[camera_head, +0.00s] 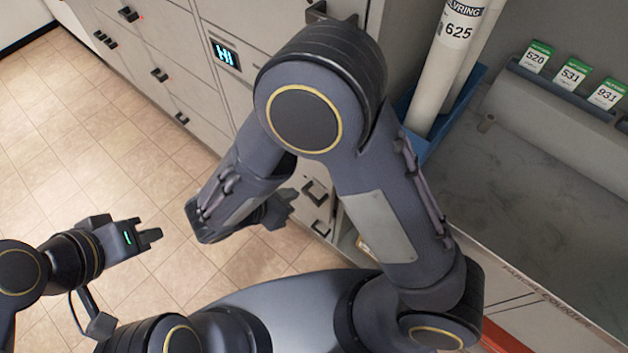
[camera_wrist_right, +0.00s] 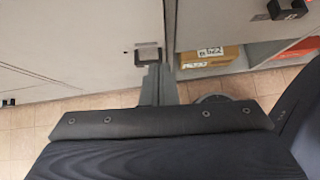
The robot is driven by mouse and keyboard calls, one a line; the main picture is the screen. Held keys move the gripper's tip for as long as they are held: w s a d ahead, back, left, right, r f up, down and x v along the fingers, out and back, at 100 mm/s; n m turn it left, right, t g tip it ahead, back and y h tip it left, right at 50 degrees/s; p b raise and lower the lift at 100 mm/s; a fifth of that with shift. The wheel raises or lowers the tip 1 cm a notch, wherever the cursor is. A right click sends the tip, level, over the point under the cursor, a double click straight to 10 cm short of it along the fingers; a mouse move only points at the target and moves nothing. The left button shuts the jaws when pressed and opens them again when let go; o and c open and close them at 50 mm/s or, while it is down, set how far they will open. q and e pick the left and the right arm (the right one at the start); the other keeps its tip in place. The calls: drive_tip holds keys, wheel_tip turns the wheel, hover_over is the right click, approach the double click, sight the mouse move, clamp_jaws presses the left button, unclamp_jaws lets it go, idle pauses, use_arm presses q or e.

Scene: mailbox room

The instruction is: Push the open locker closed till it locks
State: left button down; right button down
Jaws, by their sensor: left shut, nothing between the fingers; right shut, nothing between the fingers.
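The grey locker wall (camera_head: 165,50) runs from the upper left to the middle of the head view. A low locker door (camera_head: 308,210) with a dark handle shows beside my right gripper (camera_head: 283,207), partly hidden by my right arm. In the right wrist view, this pale door (camera_wrist_right: 80,45) fills the left and ends at a vertical edge. Right of that edge is an open space with a cardboard box (camera_wrist_right: 210,57). My right gripper (camera_wrist_right: 158,80) is shut and empty, just below the door's handle; contact is unclear. My left gripper (camera_head: 150,234) is shut and empty over the floor.
A marble-topped counter (camera_head: 540,190) with green-and-white numbered tags (camera_head: 572,72) stands at the right. Tall rolled tubes (camera_head: 440,80) stand in a blue bin (camera_head: 470,95) beside it. A lit panel (camera_head: 226,54) is on the locker wall. The tiled floor (camera_head: 80,150) is clear at left.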

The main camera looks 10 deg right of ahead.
drive_tip(key=w+d+r+x, duration=0.1)
drive_tip(key=r+x, duration=0.1)
drive_tip(key=x, duration=1)
drive_tip(key=shift+d, duration=0.5)
drive_tip(key=shift+w+f, duration=0.1)
